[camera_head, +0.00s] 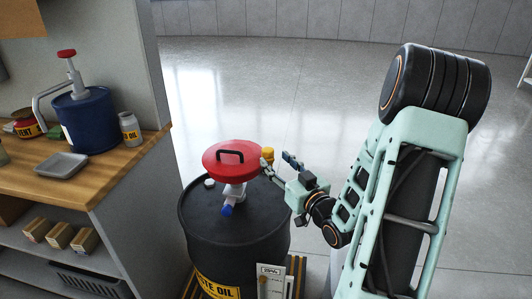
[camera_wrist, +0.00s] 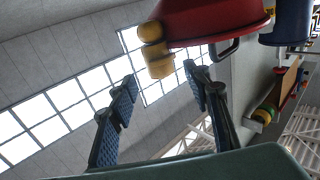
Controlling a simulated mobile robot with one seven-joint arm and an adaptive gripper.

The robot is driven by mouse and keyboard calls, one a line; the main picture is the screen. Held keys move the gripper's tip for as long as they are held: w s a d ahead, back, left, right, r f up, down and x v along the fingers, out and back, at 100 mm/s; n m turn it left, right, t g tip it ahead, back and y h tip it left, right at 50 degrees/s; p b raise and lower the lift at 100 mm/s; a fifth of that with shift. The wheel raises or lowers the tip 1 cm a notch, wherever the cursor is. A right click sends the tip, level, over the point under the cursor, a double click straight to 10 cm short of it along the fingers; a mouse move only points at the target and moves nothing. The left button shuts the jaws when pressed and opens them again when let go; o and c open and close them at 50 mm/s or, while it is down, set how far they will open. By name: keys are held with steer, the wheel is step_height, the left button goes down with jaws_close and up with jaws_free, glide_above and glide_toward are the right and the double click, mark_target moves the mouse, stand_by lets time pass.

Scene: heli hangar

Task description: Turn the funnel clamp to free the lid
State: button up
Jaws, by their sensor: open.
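The red funnel lid (camera_head: 226,158) with a black handle is closed on top of the dark waste oil drum (camera_head: 230,238). The yellow funnel clamp (camera_head: 267,154) sits at the lid's right edge. My gripper (camera_head: 275,160) is open just right of the clamp, its fingers pointing toward it. In the wrist view the yellow clamp (camera_wrist: 154,48) appears beside the red lid (camera_wrist: 210,18), above and between my two spread fingertips. The fingers look apart from the clamp; I cannot tell the exact gap.
A wooden workbench (camera_head: 110,165) stands to the left, holding a blue pump can (camera_head: 86,115), a grey tray (camera_head: 62,166) and a small jar (camera_head: 129,128). A white and blue valve (camera_head: 229,204) sticks out below the lid. The floor behind the drum is clear.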

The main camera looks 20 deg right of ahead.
mark_target(272, 156)
steer(key=w, duration=0.5)
steer(key=shift+w+a, duration=0.2)
steer(key=shift+w, duration=0.2)
steer(key=shift+c, duration=0.7)
steer(key=c, duration=1)
steer(key=shift+c, duration=0.2)
steer(key=shift+n+y, duration=0.8)
steer(key=shift+y, duration=0.5)
steer(key=o, duration=1.2)
